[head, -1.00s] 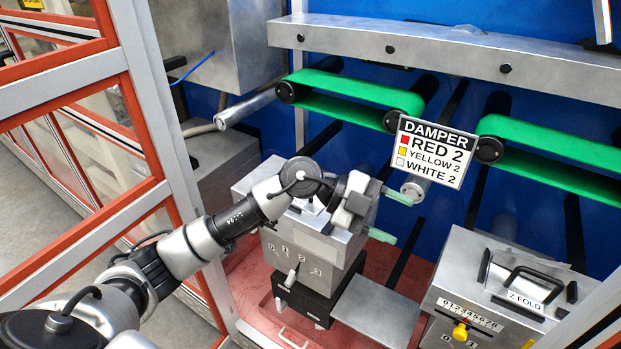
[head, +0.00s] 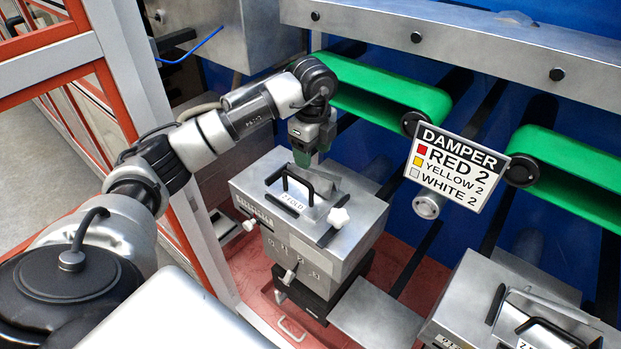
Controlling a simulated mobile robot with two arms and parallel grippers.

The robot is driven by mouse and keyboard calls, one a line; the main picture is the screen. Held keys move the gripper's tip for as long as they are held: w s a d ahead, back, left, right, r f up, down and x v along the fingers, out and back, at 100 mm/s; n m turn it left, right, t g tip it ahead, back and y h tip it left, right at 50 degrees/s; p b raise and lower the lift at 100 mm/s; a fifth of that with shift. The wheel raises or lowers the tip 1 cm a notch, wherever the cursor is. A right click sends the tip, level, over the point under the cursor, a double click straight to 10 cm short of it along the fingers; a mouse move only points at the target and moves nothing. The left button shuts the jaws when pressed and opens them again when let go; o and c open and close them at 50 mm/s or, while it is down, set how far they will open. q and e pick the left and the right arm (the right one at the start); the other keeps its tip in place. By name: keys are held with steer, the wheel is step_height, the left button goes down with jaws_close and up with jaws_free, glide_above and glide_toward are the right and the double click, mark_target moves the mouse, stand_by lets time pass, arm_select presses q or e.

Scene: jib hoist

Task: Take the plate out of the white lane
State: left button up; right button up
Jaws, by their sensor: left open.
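A grey box with a white knob (head: 338,217) stands left of centre; I take it for the white lane. A metal plate (head: 322,182) labelled "Z FOLD" sits in its top, with a black handle (head: 290,184) on it. My left gripper (head: 305,160) points down with green fingertips just above the plate, close behind the handle. It is open; its fingers overlap in this view, and I cannot tell if they touch the handle. My right gripper is not in view.
A second grey box (head: 470,285) with a plate and black handle stands at lower right. A sign (head: 455,168) reads "DAMPER RED 2, YELLOW 2, WHITE 2". Green belts (head: 385,92) run behind. An orange-and-grey frame (head: 125,110) borders the left.

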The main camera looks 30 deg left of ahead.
mark_target(314, 171)
arm_select(q)
steer(key=shift+w+f, duration=0.15)
steer(key=shift+f, duration=0.25)
steer(key=f+p, duration=0.2)
steer(key=f, duration=0.1)
steer(key=shift+d+f, duration=0.2)
steer(key=shift+f, duration=0.75)
steer(key=shift+c, duration=0.7)
steer(key=c, duration=0.7)
steer(key=shift+c, duration=1)
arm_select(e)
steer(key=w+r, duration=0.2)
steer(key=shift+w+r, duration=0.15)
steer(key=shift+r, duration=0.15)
